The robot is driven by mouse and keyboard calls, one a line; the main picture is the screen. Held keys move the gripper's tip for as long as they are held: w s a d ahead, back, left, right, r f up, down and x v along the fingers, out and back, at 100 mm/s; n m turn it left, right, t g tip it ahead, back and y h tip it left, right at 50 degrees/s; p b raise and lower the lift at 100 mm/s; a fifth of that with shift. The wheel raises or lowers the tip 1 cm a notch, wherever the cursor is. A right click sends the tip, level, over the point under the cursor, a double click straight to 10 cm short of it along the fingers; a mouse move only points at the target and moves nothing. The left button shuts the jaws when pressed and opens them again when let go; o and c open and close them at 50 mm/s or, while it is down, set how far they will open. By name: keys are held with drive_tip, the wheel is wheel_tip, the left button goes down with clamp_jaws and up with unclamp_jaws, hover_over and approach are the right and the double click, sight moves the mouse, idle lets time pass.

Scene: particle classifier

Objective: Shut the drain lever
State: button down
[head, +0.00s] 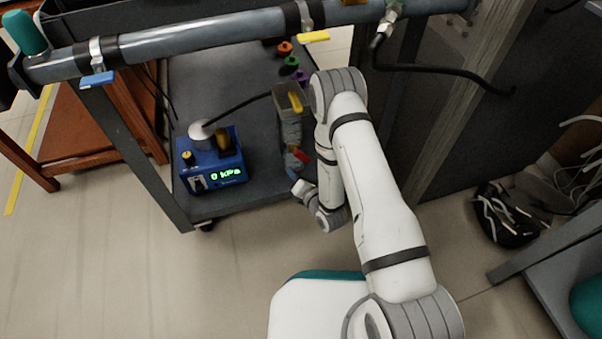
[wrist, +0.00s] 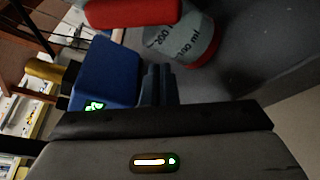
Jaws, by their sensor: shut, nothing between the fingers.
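A red lever (head: 301,156), which looks like the drain lever, sits at the low front end of the clear particle vessel (head: 291,128) on the grey cart. In the wrist view the red lever (wrist: 132,12) crosses the top edge, large and close, with the vessel's marked wall (wrist: 190,42) behind it to the right. My gripper (wrist: 158,72) is shut and empty, its dark fingertips just below the lever in that picture. I cannot tell whether they touch it. In the head view my wrist (head: 318,205) is beside the vessel's near end, and the fingertips are hard to make out.
A blue pressure box (head: 212,162) reading 0 kPa stands left of the vessel, close to my fingers in the wrist view (wrist: 105,72). A yellow lever (head: 295,102) is on the vessel's upper part. An overhead pipe (head: 190,36) has further levers. Floor in front is clear.

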drive_tip(key=p+v, duration=0.3)
drive_tip(key=v, duration=0.7)
drive_tip(key=shift+p, duration=0.35)
